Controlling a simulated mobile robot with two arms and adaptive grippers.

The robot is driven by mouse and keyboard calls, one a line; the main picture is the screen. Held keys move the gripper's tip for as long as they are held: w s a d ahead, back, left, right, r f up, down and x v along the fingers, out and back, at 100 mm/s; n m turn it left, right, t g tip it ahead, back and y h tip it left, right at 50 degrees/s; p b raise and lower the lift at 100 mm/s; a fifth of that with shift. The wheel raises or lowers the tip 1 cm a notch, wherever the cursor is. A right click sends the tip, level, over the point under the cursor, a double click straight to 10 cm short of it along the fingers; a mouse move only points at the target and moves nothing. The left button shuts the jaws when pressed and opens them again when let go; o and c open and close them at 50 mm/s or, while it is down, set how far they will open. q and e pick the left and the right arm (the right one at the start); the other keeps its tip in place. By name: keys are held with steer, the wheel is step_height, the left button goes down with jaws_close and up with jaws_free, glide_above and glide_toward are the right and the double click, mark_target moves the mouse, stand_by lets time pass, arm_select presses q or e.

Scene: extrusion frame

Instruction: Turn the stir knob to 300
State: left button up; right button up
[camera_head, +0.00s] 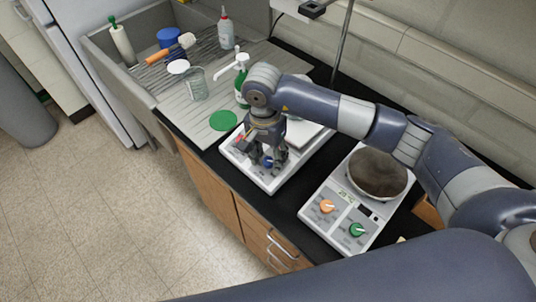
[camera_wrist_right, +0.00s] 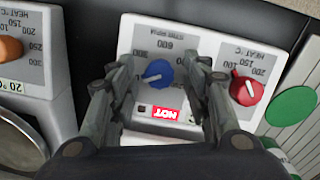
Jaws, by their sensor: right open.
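The stir knob is a blue knob (camera_wrist_right: 158,73) on the front panel of a white hotplate stirrer (camera_head: 256,176). In the right wrist view its pale pointer line faces left and slightly down, below the 300 mark; 600 is printed above the knob. A red heat knob (camera_wrist_right: 246,90) sits to its right. My right gripper (camera_wrist_right: 165,95) is open, pointing down, with one finger on each side of the blue knob; I cannot tell whether they touch it. In the head view the right gripper (camera_head: 268,160) partly covers the blue knob. My left gripper is not in view.
A second hotplate (camera_head: 311,217) with orange (camera_head: 326,206) and green (camera_head: 357,230) knobs and a round dark pan (camera_head: 377,173) stands to the right. A metal rod (camera_head: 343,42) stands behind.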

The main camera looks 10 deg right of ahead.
steer(key=shift+c, duration=1.1)
jaws_close()
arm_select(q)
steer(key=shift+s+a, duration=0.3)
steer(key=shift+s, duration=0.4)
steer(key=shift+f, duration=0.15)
arm_select(e)
steer(key=shift+f+m+b, duration=0.15)
steer(key=shift+m+b, duration=0.15)
steer(key=shift+b, duration=0.25)
steer(key=m+b, duration=0.3)
steer(key=b, duration=0.1)
steer(key=m+t+b, duration=0.1)
steer(key=m+b, duration=0.2)
steer(key=b, duration=0.2)
steer(key=m+b, duration=0.3)
steer(key=b, duration=0.2)
steer(key=shift+s+f+t+y, duration=0.1)
steer(key=shift+s+t+y, duration=0.15)
steer(key=shift+t+y, duration=0.15)
arm_select(q)
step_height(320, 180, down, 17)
steer(key=b, duration=0.2)
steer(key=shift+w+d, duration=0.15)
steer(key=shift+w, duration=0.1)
arm_select(e)
steer(key=shift+r+m, duration=0.25)
steer(key=shift+m, duration=0.75)
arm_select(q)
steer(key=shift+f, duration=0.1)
